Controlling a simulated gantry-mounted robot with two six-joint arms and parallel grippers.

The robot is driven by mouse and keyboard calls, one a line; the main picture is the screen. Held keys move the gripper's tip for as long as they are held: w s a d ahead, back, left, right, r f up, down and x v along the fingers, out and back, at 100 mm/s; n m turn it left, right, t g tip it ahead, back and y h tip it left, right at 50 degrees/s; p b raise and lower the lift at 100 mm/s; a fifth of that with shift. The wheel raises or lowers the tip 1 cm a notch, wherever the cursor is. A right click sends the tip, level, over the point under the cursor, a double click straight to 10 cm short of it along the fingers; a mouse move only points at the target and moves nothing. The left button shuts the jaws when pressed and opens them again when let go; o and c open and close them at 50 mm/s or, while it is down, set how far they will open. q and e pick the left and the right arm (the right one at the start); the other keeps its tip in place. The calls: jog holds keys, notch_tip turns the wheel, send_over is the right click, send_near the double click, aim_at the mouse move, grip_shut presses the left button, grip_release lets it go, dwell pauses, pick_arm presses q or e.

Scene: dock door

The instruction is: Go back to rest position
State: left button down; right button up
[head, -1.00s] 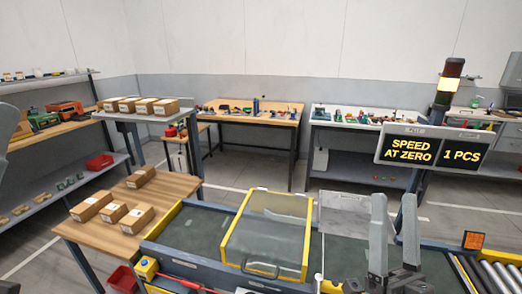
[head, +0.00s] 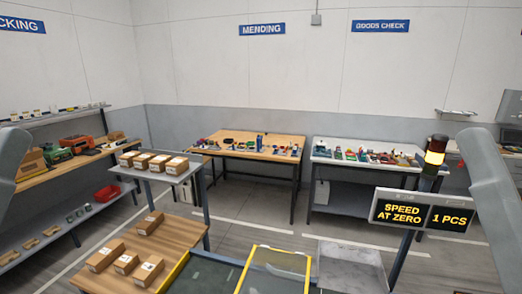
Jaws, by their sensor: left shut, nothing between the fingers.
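A grey link of my right arm stands at the right edge, and no right fingers show in the view.
A wooden table (head: 185,245) with several cartons (head: 126,262) stands at lower left, beside the conveyor with its yellow-framed cover (head: 275,262). The sign (head: 424,210) reads "SPEED AT ZERO" and "1 PCS". Mending (head: 240,148) and goods check (head: 365,152) benches stand behind, with clear floor before them.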

pick_arm(q)
notch_tip(320, 180, up, 19)
jog(key=p, duration=1.5)
pick_arm(e)
notch_tip(320, 180, up, 19)
pick_arm(q)
notch_tip(320, 180, down, 61)
jog(key=b, duration=6.1)
pick_arm(e)
notch_tip(320, 180, down, 61)
jog(key=shift+f+h, duration=0.1)
jog(key=shift+h, duration=0.2)
